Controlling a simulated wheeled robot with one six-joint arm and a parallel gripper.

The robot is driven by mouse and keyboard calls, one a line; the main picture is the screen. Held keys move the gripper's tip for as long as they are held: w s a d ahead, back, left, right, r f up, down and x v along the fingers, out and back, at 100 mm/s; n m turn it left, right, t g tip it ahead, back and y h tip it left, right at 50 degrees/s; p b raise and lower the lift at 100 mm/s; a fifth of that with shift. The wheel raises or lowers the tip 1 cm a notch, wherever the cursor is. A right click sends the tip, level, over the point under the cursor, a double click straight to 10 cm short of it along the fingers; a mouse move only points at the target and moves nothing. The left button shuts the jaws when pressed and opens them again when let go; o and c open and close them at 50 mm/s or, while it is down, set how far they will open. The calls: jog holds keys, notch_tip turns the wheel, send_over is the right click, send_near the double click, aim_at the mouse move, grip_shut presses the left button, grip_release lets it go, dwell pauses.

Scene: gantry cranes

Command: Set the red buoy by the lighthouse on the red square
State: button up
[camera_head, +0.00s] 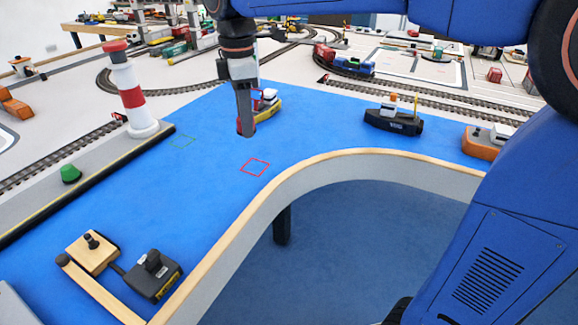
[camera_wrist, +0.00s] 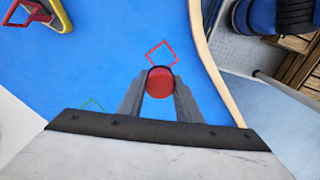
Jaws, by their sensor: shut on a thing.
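My gripper (camera_head: 246,130) hangs over the blue water surface, beyond the red square outline (camera_head: 255,167) in the head view. In the wrist view my gripper (camera_wrist: 159,88) is shut on the red buoy (camera_wrist: 159,81), whose round red top shows between the fingers. The red square (camera_wrist: 162,50) shows empty just past the buoy there. In the head view the fingers mostly hide the buoy. The red-and-white lighthouse (camera_head: 127,88) stands on the quay at left.
A green buoy (camera_head: 70,174) sits on the quay, and a green square outline (camera_head: 183,141) is on the water. A yellow-and-red boat (camera_head: 266,106) is close behind my gripper. A dark boat (camera_head: 394,118) floats further right. A wooden rim (camera_head: 330,157) edges the water.

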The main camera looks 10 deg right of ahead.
send_over(255, 167)
notch_tip(255, 167, down, 6)
jog(key=shift+d+f, duration=0.1)
jog(key=shift+f, duration=1.95)
jog(key=o, duration=1)
jog(key=shift+f, duration=0.1)
jog(key=shift+o, duration=0.2)
notch_tip(255, 167, up, 12)
jog(key=shift+r, duration=0.1)
